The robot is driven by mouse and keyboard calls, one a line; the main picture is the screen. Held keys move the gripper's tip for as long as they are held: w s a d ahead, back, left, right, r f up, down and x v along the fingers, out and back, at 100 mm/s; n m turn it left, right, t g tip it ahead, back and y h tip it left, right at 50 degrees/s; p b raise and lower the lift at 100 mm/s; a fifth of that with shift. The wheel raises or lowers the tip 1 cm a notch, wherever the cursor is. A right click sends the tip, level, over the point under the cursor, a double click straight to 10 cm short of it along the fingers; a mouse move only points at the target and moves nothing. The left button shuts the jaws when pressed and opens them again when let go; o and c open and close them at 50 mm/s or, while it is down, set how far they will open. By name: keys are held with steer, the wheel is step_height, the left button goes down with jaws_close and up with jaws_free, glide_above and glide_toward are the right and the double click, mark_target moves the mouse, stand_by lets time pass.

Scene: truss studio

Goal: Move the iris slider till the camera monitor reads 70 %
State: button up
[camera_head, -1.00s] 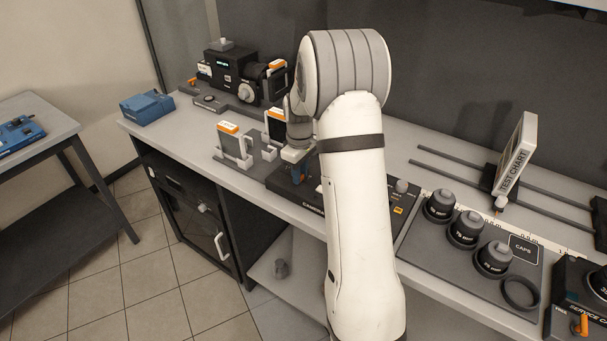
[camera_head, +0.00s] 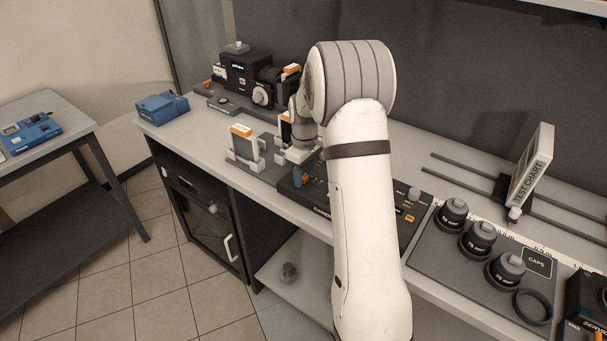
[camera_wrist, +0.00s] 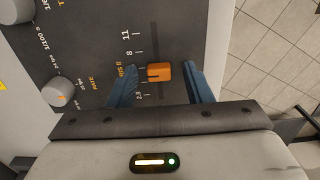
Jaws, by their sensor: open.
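The iris slider, an orange knob (camera_wrist: 160,72), sits on the dark control panel (camera_wrist: 93,30) in the wrist view, between the marks 8 and 2.8. My gripper (camera_wrist: 163,76) has its two blue fingers open, one on each side of the knob, with gaps showing. In the head view my gripper (camera_head: 304,177) is over the left part of the control panel (camera_head: 290,192); my arm hides much of the panel and the knob is not clear there. The camera (camera_head: 245,75) stands at the back left; its monitor's reading is too small to make out.
Grey dials (camera_wrist: 60,92) sit left of the slider in the wrist view. White holders with an orange-topped plate (camera_head: 241,140) stand left of the panel. Capped lenses (camera_head: 477,240) and the test chart (camera_head: 532,170) are to the right.

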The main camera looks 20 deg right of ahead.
mark_target(304, 177)
step_height(304, 177, up, 8)
steer(key=shift+f+b, duration=0.15)
steer(key=shift+b, duration=0.25)
stand_by(0.3)
